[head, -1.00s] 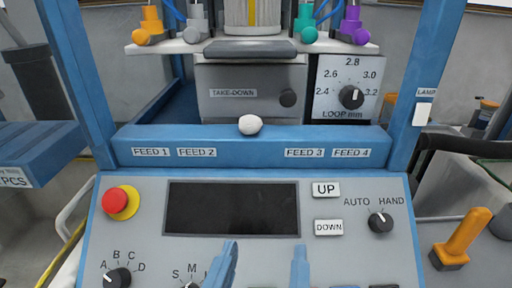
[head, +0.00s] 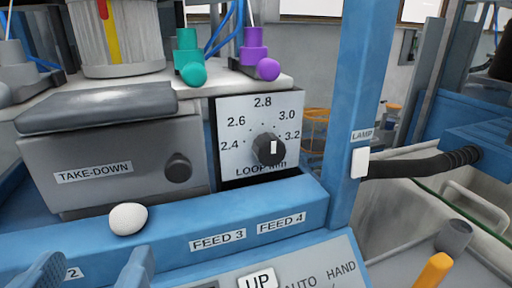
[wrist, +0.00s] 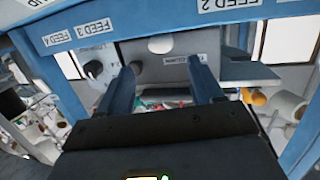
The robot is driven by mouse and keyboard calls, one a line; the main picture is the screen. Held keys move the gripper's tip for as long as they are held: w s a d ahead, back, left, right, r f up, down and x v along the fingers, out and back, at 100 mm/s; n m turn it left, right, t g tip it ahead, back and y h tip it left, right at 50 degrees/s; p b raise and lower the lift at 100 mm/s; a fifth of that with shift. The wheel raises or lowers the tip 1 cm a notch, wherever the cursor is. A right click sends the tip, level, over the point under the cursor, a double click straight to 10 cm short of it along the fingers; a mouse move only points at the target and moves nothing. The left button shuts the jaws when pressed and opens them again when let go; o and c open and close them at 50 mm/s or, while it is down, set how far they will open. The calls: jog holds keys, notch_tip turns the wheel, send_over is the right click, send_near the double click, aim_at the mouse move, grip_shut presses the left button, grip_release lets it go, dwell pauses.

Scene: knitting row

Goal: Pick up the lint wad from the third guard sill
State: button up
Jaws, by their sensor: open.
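The lint wad (head: 128,218) is a small white rounded lump on the blue guard sill (head: 180,222) in front of the take-down box, left of the FEED 3 label. In the wrist view, which is upside down, the wad (wrist: 161,45) shows just beyond and between the fingertips, against the sill (wrist: 140,25). My gripper (head: 92,262) is open and empty, its two blue fingers below and to the left of the wad in the head view. It also shows in the wrist view (wrist: 165,64). I see no contact with the wad.
The grey take-down box (head: 110,165) with its knob stands behind the sill. The loop dial panel (head: 260,115) is to its right. A blue upright post (head: 362,120) with the lamp switch rises at the right. The control panel (head: 320,268) slopes in front.

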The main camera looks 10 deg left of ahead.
aim_at(122, 223)
jog(key=shift+p+x, duration=0.65)
jog(key=shift+x, duration=2.9)
jog(key=shift+s+a+f, duration=0.1)
jog(key=c, duration=1.2)
